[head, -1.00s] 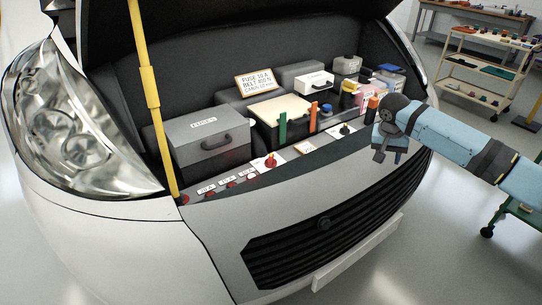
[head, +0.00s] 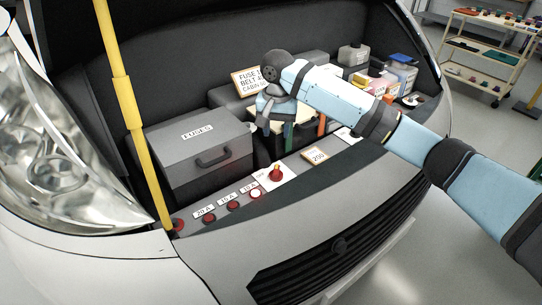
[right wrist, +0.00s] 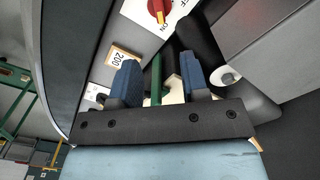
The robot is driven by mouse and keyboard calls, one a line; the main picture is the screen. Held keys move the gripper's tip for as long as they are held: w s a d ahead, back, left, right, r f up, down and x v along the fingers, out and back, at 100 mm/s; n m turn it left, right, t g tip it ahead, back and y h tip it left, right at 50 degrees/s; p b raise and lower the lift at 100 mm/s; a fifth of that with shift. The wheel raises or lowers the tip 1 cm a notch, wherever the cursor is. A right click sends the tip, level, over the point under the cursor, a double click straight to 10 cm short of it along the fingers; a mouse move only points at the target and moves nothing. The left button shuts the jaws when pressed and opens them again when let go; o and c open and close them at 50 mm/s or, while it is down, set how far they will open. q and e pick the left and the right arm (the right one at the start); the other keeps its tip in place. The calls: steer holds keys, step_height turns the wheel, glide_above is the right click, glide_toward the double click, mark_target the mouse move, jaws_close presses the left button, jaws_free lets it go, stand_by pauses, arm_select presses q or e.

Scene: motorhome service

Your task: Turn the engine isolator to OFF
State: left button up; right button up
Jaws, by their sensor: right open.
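The engine isolator appears to be the red knob (head: 276,173) on a white plate on the front ledge of the engine bay. It also shows at the top edge of the right wrist view (right wrist: 157,9), where the plate reads ON and the other lettering is cut off. My right gripper (head: 275,112) hangs above and behind the knob, apart from it. In the right wrist view my right gripper (right wrist: 161,75) is open, with two blue fingers apart and a green upright piece (right wrist: 156,80) visible between them. My left gripper is not in view.
A grey fuse box (head: 200,150) stands left of the knob. Several red buttons (head: 233,205) line the ledge beside it, and a "200" tag (head: 316,156) lies to its right. A yellow prop rod (head: 122,90) rises at the left. Bottles and boxes (head: 375,85) fill the right side.

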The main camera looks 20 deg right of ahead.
mark_target(276, 169)
steer(key=f, duration=0.5)
steer(key=shift+s, duration=0.25)
step_height(276, 169, down, 9)
steer(key=shift+w+r+b, duration=0.15)
steer(key=shift+b, duration=0.45)
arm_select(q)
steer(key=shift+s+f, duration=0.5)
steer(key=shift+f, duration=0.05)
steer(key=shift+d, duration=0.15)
arm_select(e)
jaws_close()
